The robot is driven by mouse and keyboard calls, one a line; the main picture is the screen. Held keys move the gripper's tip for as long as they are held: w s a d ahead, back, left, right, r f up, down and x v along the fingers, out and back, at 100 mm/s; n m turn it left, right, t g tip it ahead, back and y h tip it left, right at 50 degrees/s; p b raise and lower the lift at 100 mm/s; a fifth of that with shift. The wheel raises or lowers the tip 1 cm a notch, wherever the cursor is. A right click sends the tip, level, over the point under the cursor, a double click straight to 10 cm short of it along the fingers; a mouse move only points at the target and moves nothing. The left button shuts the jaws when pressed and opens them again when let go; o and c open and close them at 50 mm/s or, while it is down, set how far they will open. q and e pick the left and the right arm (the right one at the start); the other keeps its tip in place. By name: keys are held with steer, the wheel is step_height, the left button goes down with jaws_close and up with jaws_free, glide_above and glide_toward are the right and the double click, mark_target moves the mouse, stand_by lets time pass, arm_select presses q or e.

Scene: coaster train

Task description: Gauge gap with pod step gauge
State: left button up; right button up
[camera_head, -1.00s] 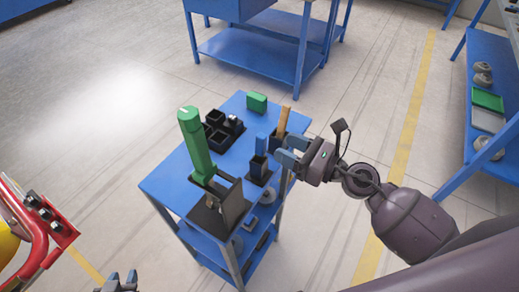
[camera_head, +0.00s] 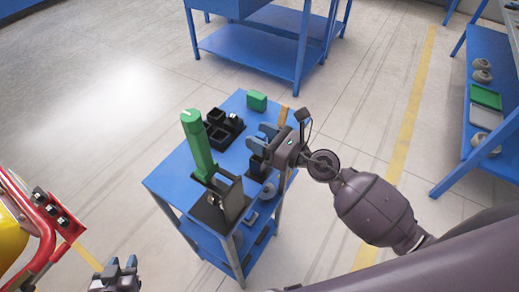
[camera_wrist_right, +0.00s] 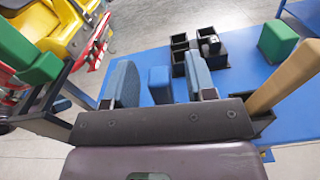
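A small blue block (camera_wrist_right: 160,85), which may be the step gauge, shows upright between the fingers in the right wrist view. In the head view it is hidden or merges with the fingers. A black holder (camera_head: 257,164) stands below them on the blue cart. My right gripper (camera_head: 262,139) is open over the cart's right side; in its wrist view the fingers (camera_wrist_right: 162,84) stand apart on either side of the block, with gaps visible. My left gripper (camera_head: 119,270) is open and empty, low at the bottom left. A red and yellow coaster car (camera_head: 35,222) is at the left edge.
The blue cart top (camera_head: 172,183) also carries a green-handled tool (camera_head: 198,147) in a dark stand, black bins (camera_head: 222,128), a green block (camera_head: 257,101) and a wooden handle (camera_wrist_right: 285,77) close to the right gripper. Blue shelving (camera_head: 465,132) stands at right. Floor between is clear.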

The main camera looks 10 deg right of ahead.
jaws_close()
arm_select(q)
steer(key=shift+s+f, duration=0.2)
steer(key=shift+s, duration=0.05)
